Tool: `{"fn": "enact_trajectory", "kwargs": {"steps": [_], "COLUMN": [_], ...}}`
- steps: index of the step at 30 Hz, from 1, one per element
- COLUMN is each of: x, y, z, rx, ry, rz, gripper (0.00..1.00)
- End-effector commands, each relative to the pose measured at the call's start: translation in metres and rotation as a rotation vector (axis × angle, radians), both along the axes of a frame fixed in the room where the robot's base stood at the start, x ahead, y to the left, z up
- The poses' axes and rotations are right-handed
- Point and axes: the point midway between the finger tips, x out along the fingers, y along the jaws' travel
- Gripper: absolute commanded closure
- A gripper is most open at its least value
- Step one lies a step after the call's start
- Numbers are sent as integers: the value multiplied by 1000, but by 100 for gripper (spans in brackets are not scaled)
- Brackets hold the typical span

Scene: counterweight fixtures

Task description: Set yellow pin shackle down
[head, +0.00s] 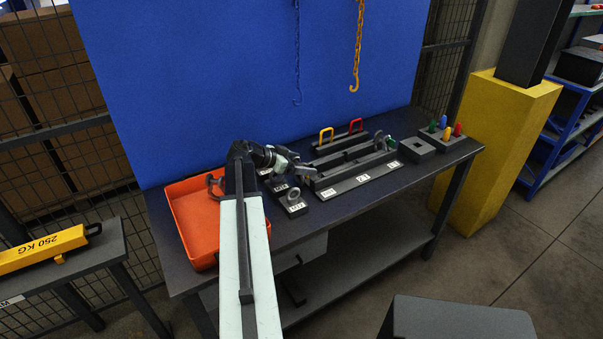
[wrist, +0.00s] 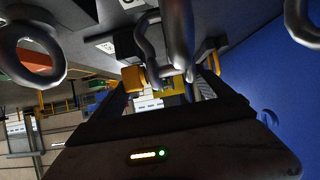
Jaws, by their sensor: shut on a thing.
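The yellow pin shackle (wrist: 147,48), a grey metal bow with a yellow part (wrist: 170,88) at its end, is between the fingers of my gripper (wrist: 168,92) in the wrist view. My gripper is shut on it. In the head view my gripper (head: 301,170) is low over the dark bench, by the left end of the labelled grey fixture (head: 358,181). The held shackle is too small there to make out clearly. Whether it touches a surface below is unclear.
An orange tray (head: 180,188) lies at the bench's left end. A small labelled block (head: 292,207) with a grey ring is just in front of my gripper. Yellow (head: 326,131) and red (head: 356,121) handles stand behind the fixture. Coloured pegs (head: 444,122) are at right.

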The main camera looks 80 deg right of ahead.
Motion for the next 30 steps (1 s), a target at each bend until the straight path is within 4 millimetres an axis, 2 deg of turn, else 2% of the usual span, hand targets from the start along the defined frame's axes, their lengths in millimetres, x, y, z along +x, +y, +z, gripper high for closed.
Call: {"fn": "enact_trajectory", "kwargs": {"steps": [10, 11, 12, 20, 23, 30], "x": [-1, -1, -1, -1, 8, 46], "y": [0, 0, 0, 0, 9, 45], "z": [-4, -3, -2, 3, 12, 43], "rx": [0, 0, 0, 0, 0, 0], "ry": [1, 0, 0, 0, 0, 0], "rz": [-1, -1, -1, -1, 2, 2], "gripper": [80, 2, 0, 0, 0, 0]}}
